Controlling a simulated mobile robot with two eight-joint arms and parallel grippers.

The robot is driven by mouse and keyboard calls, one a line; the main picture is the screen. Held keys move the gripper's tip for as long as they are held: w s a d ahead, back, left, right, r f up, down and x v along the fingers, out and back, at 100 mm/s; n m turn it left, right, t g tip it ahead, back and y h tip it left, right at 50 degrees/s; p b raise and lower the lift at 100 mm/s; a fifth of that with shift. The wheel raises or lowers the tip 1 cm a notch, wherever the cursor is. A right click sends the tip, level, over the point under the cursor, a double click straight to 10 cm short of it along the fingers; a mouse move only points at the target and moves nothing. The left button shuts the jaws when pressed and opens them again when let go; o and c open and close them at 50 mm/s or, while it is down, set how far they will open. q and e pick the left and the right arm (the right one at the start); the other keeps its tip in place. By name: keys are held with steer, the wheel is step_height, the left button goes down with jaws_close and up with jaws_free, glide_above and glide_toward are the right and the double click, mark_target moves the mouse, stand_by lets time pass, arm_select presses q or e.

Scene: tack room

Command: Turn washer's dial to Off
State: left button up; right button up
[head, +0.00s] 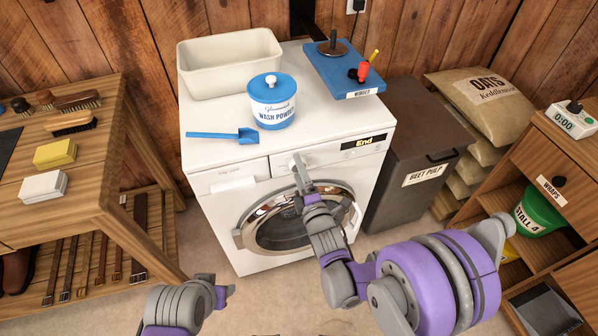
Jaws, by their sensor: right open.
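The white washer (228,245) stands against the plank wall, its round door shut. Its small display (364,143) reads "End". My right gripper (299,168) is open at the middle of the control panel. It covers the place where the dial seems to be, so I cannot make out the dial's pointer or whether the fingers touch it. My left gripper (229,291) is low in front of the washer, away from it; its finger gap is too small to judge.
On the washer top are a cream tub (230,82), wash powder pot (272,118), blue scoop (248,136) and blue board (330,78). The beet pulp bin (395,200) stands close on the right. A wooden bench (85,205) is left, a cabinet (530,155) right.

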steer(key=v, duration=1)
steer(key=shift+s, duration=0.35)
steer(key=shift+d, duration=0.1)
